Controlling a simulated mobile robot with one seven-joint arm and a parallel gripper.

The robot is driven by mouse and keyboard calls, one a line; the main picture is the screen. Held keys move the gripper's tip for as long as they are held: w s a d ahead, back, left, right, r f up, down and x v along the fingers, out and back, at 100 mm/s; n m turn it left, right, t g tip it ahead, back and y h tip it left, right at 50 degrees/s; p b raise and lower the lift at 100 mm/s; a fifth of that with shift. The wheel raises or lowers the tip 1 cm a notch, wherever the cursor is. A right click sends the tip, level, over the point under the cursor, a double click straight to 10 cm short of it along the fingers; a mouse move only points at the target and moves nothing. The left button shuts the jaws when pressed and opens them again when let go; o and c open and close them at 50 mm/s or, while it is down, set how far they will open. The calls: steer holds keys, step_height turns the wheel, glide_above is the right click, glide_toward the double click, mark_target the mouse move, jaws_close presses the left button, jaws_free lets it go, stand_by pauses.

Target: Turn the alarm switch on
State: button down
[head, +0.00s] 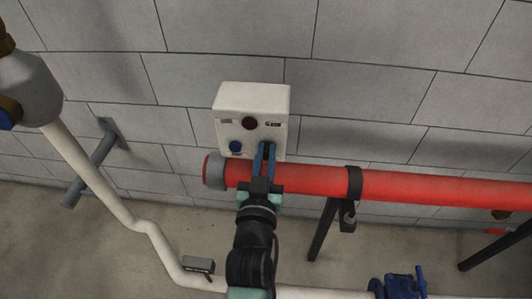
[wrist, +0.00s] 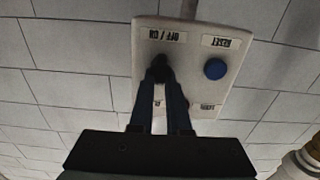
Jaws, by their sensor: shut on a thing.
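The alarm box (head: 252,99) is a white box on the grey block wall. It shows upside down in the wrist view (wrist: 146,40). Its black switch (wrist: 159,67) sits beside the "OFF / ON" label. My gripper (head: 266,147) reaches up to the lower right of the box, with its blue fingers shut on the switch. In the wrist view my gripper (wrist: 161,74) covers part of the switch, so its turn position cannot be told.
A blue reset button (wrist: 215,68) is next to the switch. A dark red lamp (head: 250,123) is on the box's upper part. A thick red pipe (head: 430,187) runs just below the box. A pale pipe (head: 95,180) stands at left.

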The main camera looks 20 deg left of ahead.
steer(key=shift+n, duration=0.3)
steer(key=n, duration=0.3)
steer(key=n+p, duration=0.1)
steer(key=n, duration=0.3)
steer(key=a+n+p, duration=0.1)
steer(key=n, duration=0.3)
steer(key=shift+s+f, duration=0.15)
steer(key=shift+f, duration=0.15)
steer(key=shift+n, duration=0.3)
steer(key=c, duration=0.9)
jaws_free()
